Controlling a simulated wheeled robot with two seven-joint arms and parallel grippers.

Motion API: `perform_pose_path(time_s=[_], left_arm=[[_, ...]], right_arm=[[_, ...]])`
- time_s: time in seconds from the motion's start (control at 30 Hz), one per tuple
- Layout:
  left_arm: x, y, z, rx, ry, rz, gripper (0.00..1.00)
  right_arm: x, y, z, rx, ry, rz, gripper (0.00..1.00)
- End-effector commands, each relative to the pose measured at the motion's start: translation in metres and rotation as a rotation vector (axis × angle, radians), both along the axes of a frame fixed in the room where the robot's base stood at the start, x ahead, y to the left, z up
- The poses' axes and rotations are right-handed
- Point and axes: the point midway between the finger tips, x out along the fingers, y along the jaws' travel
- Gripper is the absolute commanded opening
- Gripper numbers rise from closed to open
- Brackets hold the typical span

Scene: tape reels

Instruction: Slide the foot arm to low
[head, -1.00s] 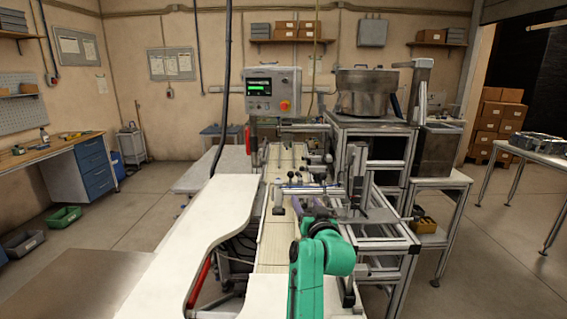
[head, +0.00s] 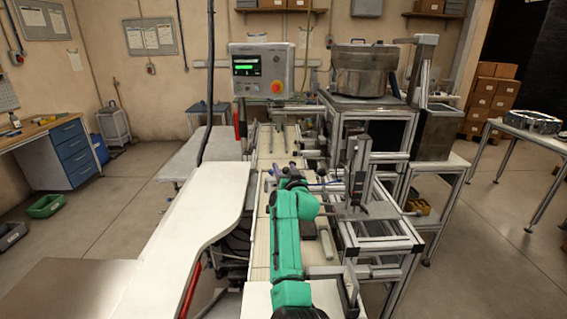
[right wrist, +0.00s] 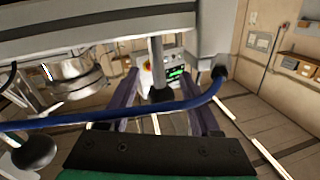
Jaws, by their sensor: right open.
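In the right wrist view a pale metal beam, which looks like the foot arm (right wrist: 105,32), crosses the top of the picture. A thin rod hangs from it and ends in a black foot (right wrist: 160,95). My right gripper (right wrist: 162,82) is open, its purple fingers on either side of the rod and foot; I cannot tell whether they touch. A second black foot (right wrist: 36,152) shows at lower left. My left gripper is out of view.
A blue hose (right wrist: 100,121) crosses in front of the fingers. The control box (head: 262,70) stands beyond the conveyor (head: 264,150). A white curved table (head: 190,215) lies left, and a steel bowl (head: 362,68) on a frame stands right.

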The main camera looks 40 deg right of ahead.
Motion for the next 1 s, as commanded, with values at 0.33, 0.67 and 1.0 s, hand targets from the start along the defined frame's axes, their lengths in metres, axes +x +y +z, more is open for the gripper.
perform_pose_path(time_s=[0.33,0.67,1.0], left_arm=[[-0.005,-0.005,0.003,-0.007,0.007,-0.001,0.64],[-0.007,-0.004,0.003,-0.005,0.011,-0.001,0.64],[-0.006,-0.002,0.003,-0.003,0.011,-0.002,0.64]], right_arm=[[0.017,-0.009,-0.001,0.001,0.000,0.000,0.64],[0.016,-0.009,-0.001,0.000,0.001,0.000,0.00],[0.016,-0.009,-0.001,0.001,0.002,0.000,0.00]])
